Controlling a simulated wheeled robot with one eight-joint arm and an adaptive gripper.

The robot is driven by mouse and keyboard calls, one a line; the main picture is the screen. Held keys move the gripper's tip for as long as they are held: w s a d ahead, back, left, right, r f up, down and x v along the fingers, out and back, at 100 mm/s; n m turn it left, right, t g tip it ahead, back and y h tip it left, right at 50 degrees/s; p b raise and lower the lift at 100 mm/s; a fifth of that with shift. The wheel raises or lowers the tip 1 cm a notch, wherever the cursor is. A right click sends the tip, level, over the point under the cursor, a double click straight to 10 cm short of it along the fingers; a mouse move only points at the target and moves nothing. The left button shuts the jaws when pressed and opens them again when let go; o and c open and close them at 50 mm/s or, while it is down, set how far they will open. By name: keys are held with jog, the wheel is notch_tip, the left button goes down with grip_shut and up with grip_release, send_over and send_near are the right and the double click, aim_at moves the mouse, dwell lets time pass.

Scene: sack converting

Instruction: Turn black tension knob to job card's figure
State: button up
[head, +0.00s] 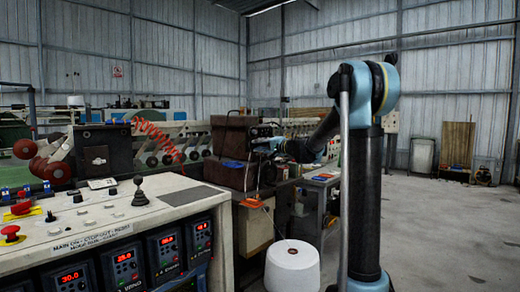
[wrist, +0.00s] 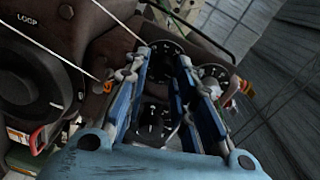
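My gripper (wrist: 164,54) is open in the wrist view, its two blue-padded fingers apart. Between and beside the fingers are several black dials with white marks: an upper dial (wrist: 172,48), a lower dial (wrist: 154,122) and a right dial (wrist: 212,74), partly hidden by the fingers. I cannot tell which is the tension knob, read its setting, or see whether a finger touches one. In the head view my gripper (head: 268,144) is at the brown machine housing (head: 232,140), too small to show its fingers. A small white card (head: 102,184) lies on the console, its writing unreadable.
A large dark round part marked LOOP (wrist: 28,75) is left of my gripper. White threads cross the wrist view near an orange piece (wrist: 108,87). A white thread cone (head: 292,266) stands below the machine. The control console (head: 150,210) fills the left foreground. Open floor lies right.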

jog(key=shift+o, duration=0.5)
jog(key=shift+s, duration=0.15)
jog(key=v, duration=1.1)
jog(key=shift+d, duration=0.4)
jog(key=shift+s+f, duration=0.1)
jog(key=shift+s, duration=0.05)
jog(key=s+d+m+y, duration=0.15)
jog(key=d+m, duration=0.25)
jog(key=m, duration=0.5)
jog(key=f+x, duration=0.1)
jog(key=x, duration=1.5)
jog(key=shift+a+m+g, duration=0.3)
jog(key=shift+a, duration=0.15)
jog(key=shift+s+f, duration=0.1)
jog(key=shift+c, duration=0.5)
grip_shut()
